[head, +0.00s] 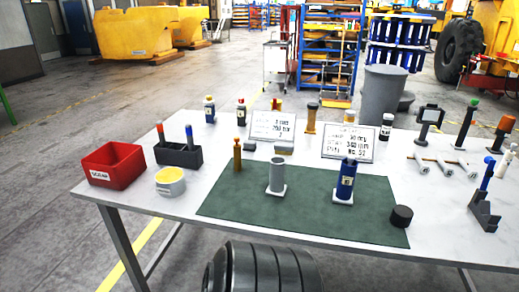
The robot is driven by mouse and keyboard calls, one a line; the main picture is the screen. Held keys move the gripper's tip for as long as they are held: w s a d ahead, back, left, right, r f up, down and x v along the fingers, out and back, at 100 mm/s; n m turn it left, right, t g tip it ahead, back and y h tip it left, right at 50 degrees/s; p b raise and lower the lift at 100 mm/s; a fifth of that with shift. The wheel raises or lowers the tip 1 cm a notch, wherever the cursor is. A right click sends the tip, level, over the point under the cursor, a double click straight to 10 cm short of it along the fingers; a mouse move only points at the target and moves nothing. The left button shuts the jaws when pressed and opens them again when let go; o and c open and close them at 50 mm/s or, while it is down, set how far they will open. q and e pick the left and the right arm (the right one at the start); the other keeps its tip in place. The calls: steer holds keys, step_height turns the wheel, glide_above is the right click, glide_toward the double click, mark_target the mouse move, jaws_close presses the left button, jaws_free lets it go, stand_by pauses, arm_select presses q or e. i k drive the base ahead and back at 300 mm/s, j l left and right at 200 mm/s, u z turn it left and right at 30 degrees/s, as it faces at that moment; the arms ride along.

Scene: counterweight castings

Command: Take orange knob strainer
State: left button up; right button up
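No label marks the orange knob strainer, and I cannot tell for certain which piece it is. A slim orange-brown upright piece with a small round knob on top (237,155) stands at the left edge of the green mat (310,212). A dark stand with an orange top (502,133) is at the table's right edge. A stick with an orange-red tip (160,132) stands in a black holder (178,156) at the left. A grey open cylinder (277,176) and a blue cylinder (346,182) stand on white bases on the mat. Neither gripper shows.
A red bin (113,163) and a yellow-topped round tub (170,181) sit at the table's left. Two printed signs (272,126) (347,142) and several bottles line the back. A black puck (401,216) lies at the mat's right. Several grey rod-like parts (444,165) lie farther right.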

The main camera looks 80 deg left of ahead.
mark_target(237, 147)
steer(key=l+u, duration=0.15)
steer(key=u, duration=2.75)
steer(key=j, duration=0.1)
